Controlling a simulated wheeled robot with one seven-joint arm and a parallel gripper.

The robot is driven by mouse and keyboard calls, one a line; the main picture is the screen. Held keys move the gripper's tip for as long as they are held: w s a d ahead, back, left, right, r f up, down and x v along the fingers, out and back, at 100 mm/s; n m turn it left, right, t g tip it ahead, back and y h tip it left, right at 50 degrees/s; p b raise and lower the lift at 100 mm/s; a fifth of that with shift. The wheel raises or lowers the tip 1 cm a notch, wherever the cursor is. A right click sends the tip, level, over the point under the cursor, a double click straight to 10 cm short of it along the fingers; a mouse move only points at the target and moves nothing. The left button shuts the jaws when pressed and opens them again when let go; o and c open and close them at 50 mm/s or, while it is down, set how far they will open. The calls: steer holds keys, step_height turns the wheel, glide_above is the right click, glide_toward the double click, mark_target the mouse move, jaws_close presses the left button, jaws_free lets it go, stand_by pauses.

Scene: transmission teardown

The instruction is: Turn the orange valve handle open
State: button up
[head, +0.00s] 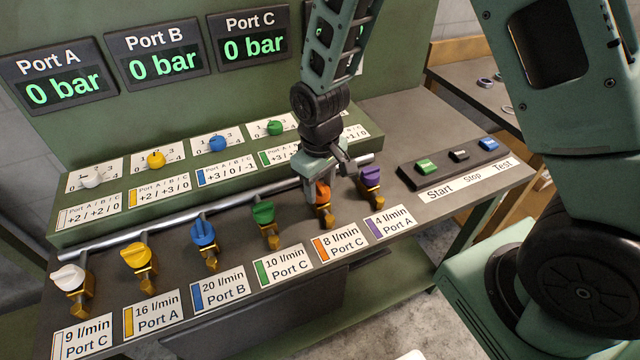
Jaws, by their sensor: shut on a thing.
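The orange valve handle (323,194) sits on a brass valve (326,217) along the pipe, behind the label "8 l/min Port C" (338,243). My gripper (322,184) comes down from above onto this handle and is shut on it. The fingers and wrist hide the handle's upper part, so its exact angle is hard to tell. The displays Port A (64,91), Port B (165,66) and Port C (255,48) each read 0 bar.
The purple valve handle (371,175) stands close at the right of my gripper, and the green one (263,212) at the left. Blue, yellow and white valves follow further left. A Start, Stop and Test button panel (440,176) lies at the right.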

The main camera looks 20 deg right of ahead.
mark_target(320, 186)
steer(key=o, duration=1)
steer(key=shift+r, duration=0.1)
step_height(320, 186, up, 17)
steer(key=shift+r+b, duration=0.15)
steer(key=shift+b, duration=0.4)
steer(key=s+a+n, duration=0.1)
steer(key=s+a, duration=0.1)
steer(key=s, duration=0.5)
steer(key=s+a+f+n, duration=0.1)
steer(key=s+a, duration=0.1)
steer(key=s, duration=0.4)
steer(key=s+a+n, duration=0.1)
steer(key=s+a, duration=0.1)
steer(key=s, duration=0.5)
steer(key=shift+s+a+f+y, duration=0.15)
steer(key=shift+s+f+y, duration=0.15)
steer(key=shift+f, duration=0.1)
